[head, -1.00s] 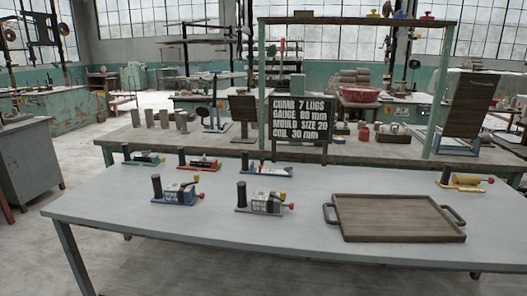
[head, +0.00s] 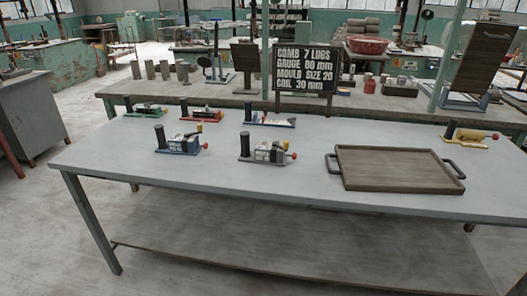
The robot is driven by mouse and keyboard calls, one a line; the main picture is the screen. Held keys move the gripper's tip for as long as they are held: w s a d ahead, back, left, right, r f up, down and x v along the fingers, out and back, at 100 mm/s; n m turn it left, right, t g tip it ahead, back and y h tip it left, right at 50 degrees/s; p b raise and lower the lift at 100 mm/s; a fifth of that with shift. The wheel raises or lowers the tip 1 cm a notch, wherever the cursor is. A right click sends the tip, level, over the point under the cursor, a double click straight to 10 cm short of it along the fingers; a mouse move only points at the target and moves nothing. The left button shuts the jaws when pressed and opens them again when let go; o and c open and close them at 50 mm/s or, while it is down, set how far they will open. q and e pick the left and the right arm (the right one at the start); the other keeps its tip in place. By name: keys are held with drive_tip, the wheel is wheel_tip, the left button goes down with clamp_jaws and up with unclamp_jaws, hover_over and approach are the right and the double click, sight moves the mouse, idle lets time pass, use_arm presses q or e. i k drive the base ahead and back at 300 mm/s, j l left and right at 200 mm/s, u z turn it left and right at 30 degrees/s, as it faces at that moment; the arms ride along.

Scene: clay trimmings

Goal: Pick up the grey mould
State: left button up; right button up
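The grey mould (head: 264,152) sits on the near middle of the grey table (head: 240,195), with a dark upright post at its left end and a red knob at its right end. A similar blue mould (head: 180,144) stands to its left, a small gap apart. A wooden tray (head: 393,170) with dark handles lies to its right. Neither of my grippers is in the head view.
Behind are a green mould (head: 145,111), a red mould (head: 201,116), another blue-based mould (head: 269,121) and, far right, a yellow mould (head: 469,137). A black sign (head: 305,71) stands at the back. The table's front left is clear.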

sight(265, 153)
drive_tip(key=k+l+u, duration=0.1)
drive_tip(key=l, duration=0.4)
drive_tip(key=k+l+u, duration=0.1)
drive_tip(key=l, duration=0.4)
drive_tip(key=i+j+z, duration=0.5)
drive_tip(key=i+j, duration=0.95)
drive_tip(key=j, duration=0.3)
